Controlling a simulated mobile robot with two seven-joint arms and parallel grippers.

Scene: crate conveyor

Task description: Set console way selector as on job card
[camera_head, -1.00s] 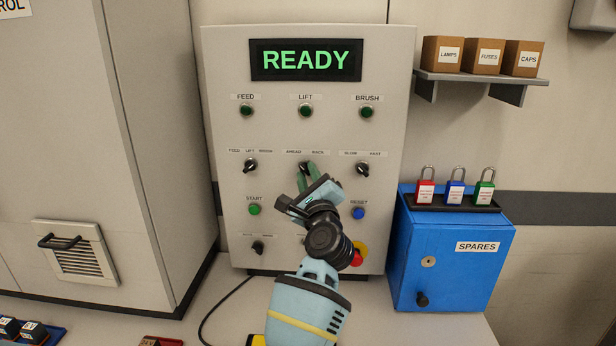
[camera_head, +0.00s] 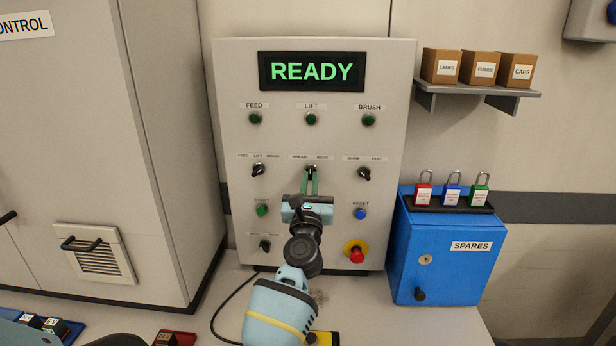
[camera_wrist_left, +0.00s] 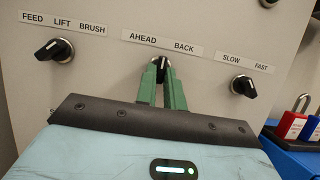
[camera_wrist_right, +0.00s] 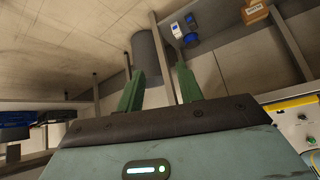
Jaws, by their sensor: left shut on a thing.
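The grey console (camera_head: 390,130) stands ahead with a READY display. Its way selector (camera_wrist_left: 161,66), a black knob under the labels AHEAD and BACK, is in the middle; it also shows in the head view (camera_head: 311,169). My left gripper (camera_wrist_left: 161,78) is shut on this knob, its green fingers on either side. The knob looks near upright, but its exact pointing is partly hidden by the fingers. My right gripper (camera_wrist_right: 158,78) shows only in its wrist view, fingers apart and empty, away from the console. I cannot make out a job card.
A FEED/LIFT/BRUSH selector (camera_wrist_left: 54,49) and a SLOW/FAST selector (camera_wrist_left: 243,86) flank the knob. Below are a green START button (camera_head: 262,210), a blue RESET button (camera_head: 360,213) and a red emergency stop (camera_head: 356,253). A blue SPARES box (camera_head: 440,270) with padlocks stands right.

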